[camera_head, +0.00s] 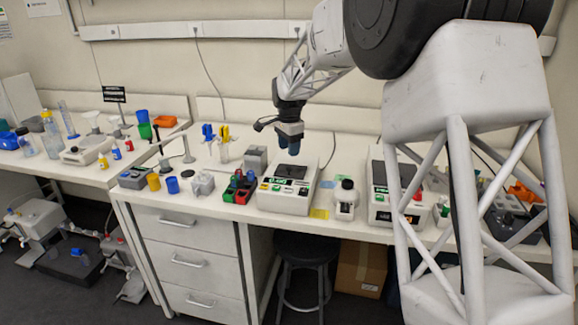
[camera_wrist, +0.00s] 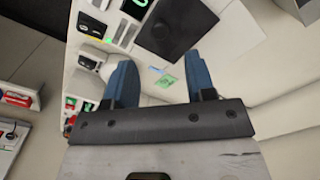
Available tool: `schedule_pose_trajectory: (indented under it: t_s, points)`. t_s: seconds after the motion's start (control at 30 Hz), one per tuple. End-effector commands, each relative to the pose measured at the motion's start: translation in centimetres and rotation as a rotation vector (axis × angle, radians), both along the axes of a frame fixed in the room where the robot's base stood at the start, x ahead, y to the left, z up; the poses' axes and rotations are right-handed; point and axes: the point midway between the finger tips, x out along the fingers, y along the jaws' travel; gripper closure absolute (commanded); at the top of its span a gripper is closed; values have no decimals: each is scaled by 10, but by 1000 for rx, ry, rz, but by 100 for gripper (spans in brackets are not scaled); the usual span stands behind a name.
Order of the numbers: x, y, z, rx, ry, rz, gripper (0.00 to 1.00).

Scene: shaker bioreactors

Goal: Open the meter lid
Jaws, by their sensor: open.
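The meter (camera_head: 283,197) is a white box on the bench, with a green display and buttons on its front panel. Its dark, flat lid (camera_head: 287,172) lies closed on top. My gripper (camera_head: 294,145) hangs above the back of the meter, with blue fingers pointing down, apart from the lid as far as I can tell. In the wrist view my gripper (camera_wrist: 160,82) has its two blue fingers spread, with nothing held between them. A dark square lid (camera_wrist: 176,32) on a white device shows beyond the fingertips there.
A red-and-green rack (camera_head: 240,188) stands left of the meter. A small white device with a dark cap (camera_head: 345,200) stands to its right, near a yellow note (camera_head: 320,213). Another white instrument (camera_head: 380,205) is farther right, partly behind my own structure.

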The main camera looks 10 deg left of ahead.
Motion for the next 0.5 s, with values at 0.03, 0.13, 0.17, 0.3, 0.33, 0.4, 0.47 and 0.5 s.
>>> schedule_pose_trajectory:
  t_s: [0.03,0.13,0.17,0.3,0.33,0.4,0.47,0.5]
  points:
    - [0,0,-4,-1,2,0,50]
    - [-1,0,-14,-1,2,0,50]
    - [0,0,-17,-1,2,0,50]
    - [0,0,-34,-1,2,0,50]
    - [0,0,-38,-1,2,0,50]
    - [0,0,-46,-1,2,0,50]
    - [0,0,-53,-1,2,0,50]
    - [0,0,-57,-1,2,0,50]
